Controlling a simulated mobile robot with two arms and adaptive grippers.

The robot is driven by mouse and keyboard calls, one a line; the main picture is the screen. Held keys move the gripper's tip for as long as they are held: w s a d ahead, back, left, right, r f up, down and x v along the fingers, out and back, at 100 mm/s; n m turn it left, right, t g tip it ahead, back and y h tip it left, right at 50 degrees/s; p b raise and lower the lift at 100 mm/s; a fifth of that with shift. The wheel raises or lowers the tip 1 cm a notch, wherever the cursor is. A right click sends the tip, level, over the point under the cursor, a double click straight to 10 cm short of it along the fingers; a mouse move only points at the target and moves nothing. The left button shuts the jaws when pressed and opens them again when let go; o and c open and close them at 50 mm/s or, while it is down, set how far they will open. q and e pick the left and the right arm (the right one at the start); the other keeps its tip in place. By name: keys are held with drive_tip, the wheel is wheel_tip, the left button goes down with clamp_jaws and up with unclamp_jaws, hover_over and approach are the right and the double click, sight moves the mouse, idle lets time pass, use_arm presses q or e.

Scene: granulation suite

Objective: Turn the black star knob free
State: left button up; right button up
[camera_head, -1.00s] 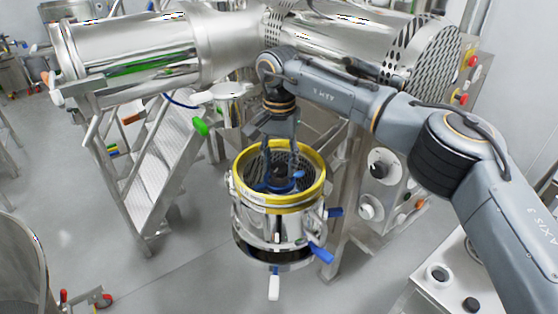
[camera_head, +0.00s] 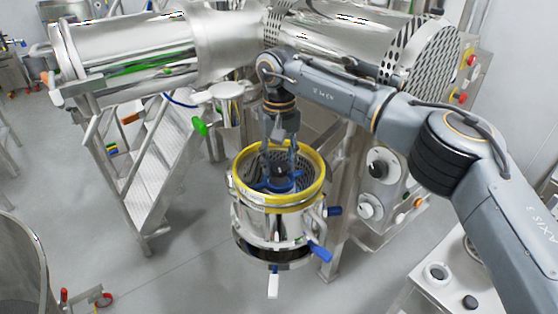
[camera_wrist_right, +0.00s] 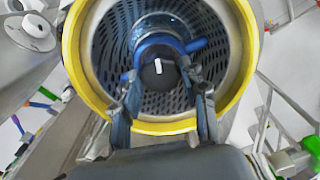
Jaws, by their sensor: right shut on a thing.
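The black star knob (camera_wrist_right: 160,76) with a white mark sits at the centre of a blue hub piece (camera_wrist_right: 155,42) inside a perforated metal basket. In the head view the blue piece (camera_head: 270,186) shows inside the yellow-rimmed vessel (camera_head: 252,199). My right gripper (camera_wrist_right: 165,85) reaches down into the vessel from above, with one finger on each side of the knob, and is shut on it. In the head view my right gripper (camera_head: 280,168) partly hides the knob. My left gripper is not in view.
Blue handles (camera_head: 321,253) and a white handle (camera_head: 273,287) stick out from the vessel. A large steel drum (camera_head: 135,62) lies behind, with metal steps (camera_head: 150,175) at left. Grey floor is free in front.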

sight(279, 167)
idle(0.4)
drive_tip(key=o, duration=1.1)
drive_tip(key=shift+o, duration=0.2)
drive_tip(key=shift+r, duration=0.2)
wheel_tip(279, 167, up, 12)
drive_tip(key=shift+f, duration=0.25)
